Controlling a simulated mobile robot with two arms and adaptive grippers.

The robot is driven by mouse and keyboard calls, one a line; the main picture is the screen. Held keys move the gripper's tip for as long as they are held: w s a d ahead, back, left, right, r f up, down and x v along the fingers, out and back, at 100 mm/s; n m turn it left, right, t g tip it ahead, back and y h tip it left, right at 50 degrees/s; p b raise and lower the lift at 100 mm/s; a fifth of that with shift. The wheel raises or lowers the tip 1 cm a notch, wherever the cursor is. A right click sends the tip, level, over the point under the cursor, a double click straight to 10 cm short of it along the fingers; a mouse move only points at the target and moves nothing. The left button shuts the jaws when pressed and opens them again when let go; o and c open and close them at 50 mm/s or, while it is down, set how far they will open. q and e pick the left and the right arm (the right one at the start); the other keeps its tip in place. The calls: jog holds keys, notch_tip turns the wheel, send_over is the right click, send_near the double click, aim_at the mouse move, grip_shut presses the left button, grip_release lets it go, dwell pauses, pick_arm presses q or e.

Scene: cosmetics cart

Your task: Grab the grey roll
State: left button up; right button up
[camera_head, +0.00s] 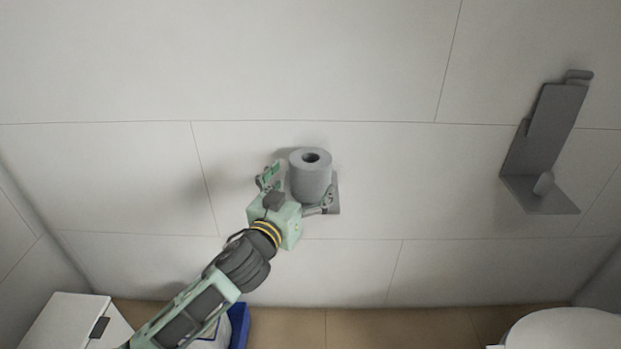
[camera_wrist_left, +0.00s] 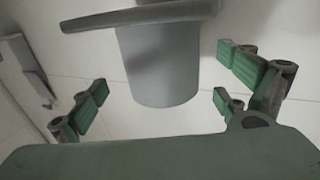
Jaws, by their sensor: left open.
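The grey roll (camera_head: 310,178) stands upright on a small grey wall shelf (camera_head: 335,209), with its hollow core facing up. My left gripper (camera_head: 299,188) is open at the roll, with one finger to its left and another low on its right side. In the left wrist view the roll (camera_wrist_left: 158,72) is in the middle, between the spread green fingers of the gripper (camera_wrist_left: 166,86), with gaps visible on both sides. The shelf (camera_wrist_left: 135,15) crosses the top of that view. My right gripper is not in view.
A dark grey wall holder (camera_head: 546,135) is at the right. A white box (camera_head: 65,325) stands at the lower left, with a blue object (camera_head: 240,325) near my arm. A white rounded object (camera_head: 565,330) is at the lower right. The wall around the roll is otherwise bare.

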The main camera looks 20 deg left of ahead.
pick_arm(q)
jog(key=w, duration=0.2)
jog(key=w+b, duration=0.1)
jog(key=w, duration=0.2)
jog(key=shift+w+d+f, duration=0.15)
jog(key=shift+w, duration=0.1)
jog(key=c, duration=1.3)
